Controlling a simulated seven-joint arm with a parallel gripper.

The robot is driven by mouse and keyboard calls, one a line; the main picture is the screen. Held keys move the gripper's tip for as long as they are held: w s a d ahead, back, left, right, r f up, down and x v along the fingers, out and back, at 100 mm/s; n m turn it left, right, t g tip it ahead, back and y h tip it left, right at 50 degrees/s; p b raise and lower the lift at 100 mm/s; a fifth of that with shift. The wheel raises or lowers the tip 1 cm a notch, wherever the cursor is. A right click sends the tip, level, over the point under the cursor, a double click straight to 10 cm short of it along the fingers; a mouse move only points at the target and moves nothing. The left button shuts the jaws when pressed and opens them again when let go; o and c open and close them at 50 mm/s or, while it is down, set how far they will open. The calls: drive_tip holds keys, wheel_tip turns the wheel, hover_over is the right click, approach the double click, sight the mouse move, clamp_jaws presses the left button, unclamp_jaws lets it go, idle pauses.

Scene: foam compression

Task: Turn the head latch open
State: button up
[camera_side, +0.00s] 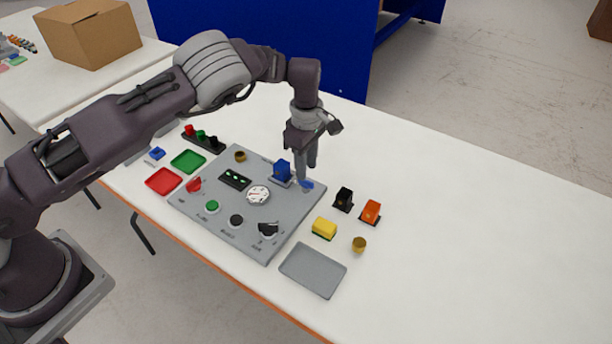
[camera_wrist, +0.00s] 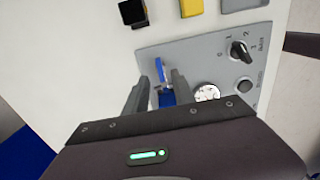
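A blue block (camera_side: 282,170) sits in a grey holder near the far edge of the grey panel (camera_side: 225,222). A small blue lever (camera_side: 307,184) is at the panel's far right corner; I take it to be the head latch. My gripper (camera_side: 304,178) points down over that corner, close to the lever. In the wrist view, my gripper (camera_wrist: 160,76) has its two fingers apart, with the thin blue lever (camera_wrist: 158,68) between the fingertips. More blue (camera_wrist: 167,98) shows lower between the fingers, partly hidden. I cannot tell whether a finger touches the lever.
The panel carries a white dial (camera_side: 258,195), a black knob (camera_side: 268,228) and buttons. Right of it stand a black block (camera_side: 344,198), an orange block (camera_side: 371,211), a yellow block (camera_side: 324,228) and a grey tray (camera_side: 313,270). The table's right side is clear.

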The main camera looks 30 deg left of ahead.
sight(306, 181)
wheel_tip(306, 181, down, 4)
drive_tip(key=shift+f, duration=0.15)
clamp_jaws()
drive_tip(key=shift+m, duration=0.3)
drive_tip(key=m, duration=0.3)
drive_tip(key=shift+m, duration=0.4)
drive_tip(key=m, duration=0.4)
drive_tip(key=shift+a+m, duration=0.1)
drive_tip(key=shift+m, duration=0.2)
drive_tip(key=m, duration=0.8)
drive_tip(key=shift+m, duration=0.6)
